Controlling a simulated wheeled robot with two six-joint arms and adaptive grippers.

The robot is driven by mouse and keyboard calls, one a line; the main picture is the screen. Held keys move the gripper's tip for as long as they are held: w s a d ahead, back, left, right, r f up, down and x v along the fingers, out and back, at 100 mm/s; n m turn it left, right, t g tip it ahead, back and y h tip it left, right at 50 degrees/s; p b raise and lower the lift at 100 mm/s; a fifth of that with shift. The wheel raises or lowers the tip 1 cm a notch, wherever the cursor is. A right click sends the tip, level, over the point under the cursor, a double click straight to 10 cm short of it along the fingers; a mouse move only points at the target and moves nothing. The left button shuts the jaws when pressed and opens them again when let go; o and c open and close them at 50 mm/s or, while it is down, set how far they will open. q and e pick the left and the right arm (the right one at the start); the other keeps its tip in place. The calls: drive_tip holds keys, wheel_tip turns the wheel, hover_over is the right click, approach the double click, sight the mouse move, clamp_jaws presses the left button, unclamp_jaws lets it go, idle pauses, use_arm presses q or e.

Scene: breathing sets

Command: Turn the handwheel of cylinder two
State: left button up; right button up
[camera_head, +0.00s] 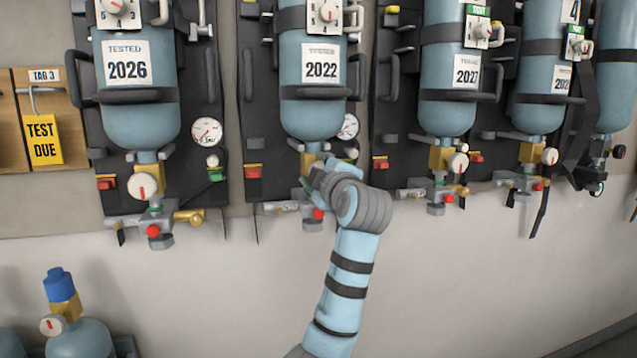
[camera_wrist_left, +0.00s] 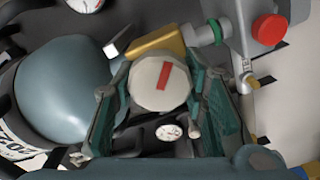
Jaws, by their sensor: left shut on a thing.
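Cylinder two (camera_head: 310,122) is the light blue bottle with the 2022 label, second from the left in the head view. It hangs neck down on a dark back plate. Its handwheel (camera_wrist_left: 160,86), white with a red bar, shows in the left wrist view on a brass valve (camera_wrist_left: 160,44). My left gripper (camera_head: 318,178) is at this valve in the head view and hides the handwheel there. In the left wrist view the teal fingers of my left gripper (camera_wrist_left: 152,80) are shut on the handwheel, one on each side. My right gripper is not in view.
A 2026 cylinder (camera_head: 140,120) hangs to the left, a 2027 cylinder (camera_head: 446,110) to the right, with more beyond. A pressure gauge (camera_head: 348,126) and a red-knobbed fitting (camera_head: 312,212) sit close to my gripper. The wall (camera_head: 230,290) below is bare.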

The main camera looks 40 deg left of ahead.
use_arm(q)
drive_tip(key=shift+f+n+b, duration=0.15)
drive_tip(key=shift+n+b, duration=0.3)
drive_tip(key=shift+n, duration=0.45)
drive_tip(key=o, duration=1.2)
drive_tip(key=shift+d, duration=0.1)
drive_tip(key=v, duration=1.2)
idle(0.4)
